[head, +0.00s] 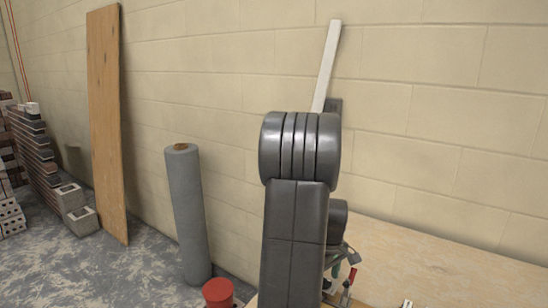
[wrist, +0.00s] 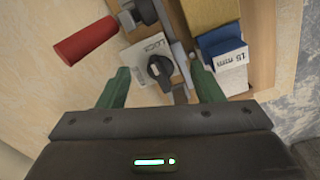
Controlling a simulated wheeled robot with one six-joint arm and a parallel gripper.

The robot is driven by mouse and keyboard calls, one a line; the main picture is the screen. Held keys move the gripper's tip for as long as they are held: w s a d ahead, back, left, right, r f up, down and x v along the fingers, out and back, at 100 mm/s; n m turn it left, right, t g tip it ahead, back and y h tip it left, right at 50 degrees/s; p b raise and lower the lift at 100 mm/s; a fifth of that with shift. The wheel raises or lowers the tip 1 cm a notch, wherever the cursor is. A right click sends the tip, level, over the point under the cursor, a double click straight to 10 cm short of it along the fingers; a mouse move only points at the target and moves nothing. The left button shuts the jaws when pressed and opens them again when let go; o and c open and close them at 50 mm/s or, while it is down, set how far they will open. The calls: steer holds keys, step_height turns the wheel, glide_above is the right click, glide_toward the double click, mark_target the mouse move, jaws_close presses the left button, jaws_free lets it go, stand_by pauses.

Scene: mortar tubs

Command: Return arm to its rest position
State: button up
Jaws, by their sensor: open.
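My arm stands raised in the middle of the head view and hides much of what lies behind it. In the wrist view my gripper (wrist: 160,86) is open, its two green fingers apart with nothing held between them. Its fingertips are over or near a white switch plate with a black knob (wrist: 158,70), lettered "LOCK". The gap between fingertips and plate is hard to judge. A red handle (wrist: 86,40) on a metal fitting lies to the upper left.
A wooden tray (wrist: 262,45) holds a yellow block (wrist: 210,12) and a blue and white box (wrist: 224,48) marked "15 mm". In the head view a pale board (head: 445,262) lies along the wall. A grey roll (head: 188,215), red bucket (head: 218,293) and plank (head: 106,125) stand left.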

steer(key=shift+n, duration=1.8)
